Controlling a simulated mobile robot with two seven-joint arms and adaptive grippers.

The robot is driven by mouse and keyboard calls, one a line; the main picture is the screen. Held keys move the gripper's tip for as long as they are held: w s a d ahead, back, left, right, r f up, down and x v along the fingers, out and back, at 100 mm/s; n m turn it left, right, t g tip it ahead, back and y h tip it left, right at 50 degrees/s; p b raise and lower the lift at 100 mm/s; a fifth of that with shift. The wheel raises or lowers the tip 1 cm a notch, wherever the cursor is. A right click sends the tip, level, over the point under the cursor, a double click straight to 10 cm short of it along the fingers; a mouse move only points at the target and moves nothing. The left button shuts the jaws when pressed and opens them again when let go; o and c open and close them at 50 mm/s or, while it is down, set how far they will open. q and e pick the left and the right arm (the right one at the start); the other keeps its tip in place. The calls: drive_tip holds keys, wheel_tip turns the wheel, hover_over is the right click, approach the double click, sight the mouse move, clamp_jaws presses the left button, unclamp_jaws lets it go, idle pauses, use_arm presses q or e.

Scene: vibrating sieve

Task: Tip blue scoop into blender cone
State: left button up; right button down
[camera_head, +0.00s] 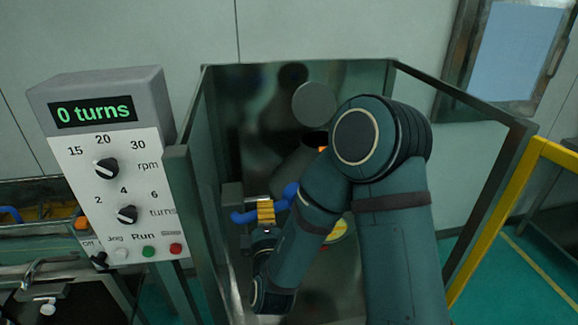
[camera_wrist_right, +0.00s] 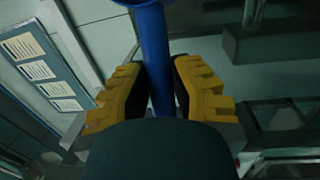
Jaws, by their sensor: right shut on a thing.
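The blue scoop (camera_head: 243,217) shows in the head view inside the machine's framed enclosure, partly hidden by my right arm. My right gripper (camera_head: 266,212) is shut on it. In the right wrist view the blue handle (camera_wrist_right: 153,55) runs between the yellow fingers of my right gripper (camera_wrist_right: 160,95). The scoop's contents are not visible. A grey cone-like body (camera_head: 298,165), seemingly the blender cone, stands behind my right arm with a dark opening (camera_head: 315,138) at its top. A round grey disc (camera_head: 314,103) is above it. My left gripper is not in view.
A control box (camera_head: 120,190) with knobs and a display reading "0 turns" stands left of the enclosure. The enclosure's dark posts (camera_head: 185,220) and top rail (camera_head: 465,95) surround my right arm. A yellow rail (camera_head: 500,215) is at the right.

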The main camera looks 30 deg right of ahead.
drive_tip(key=shift+n+y, duration=0.5)
drive_tip(key=shift+y, duration=0.2)
drive_tip(key=a+f, duration=0.1)
drive_tip(key=s+a+f, duration=0.1)
drive_tip(key=a+f, duration=0.1)
drive_tip(key=shift+s+a+f, duration=0.3)
drive_tip(key=shift+s+f, duration=0.05)
drive_tip(key=shift+f, duration=0.05)
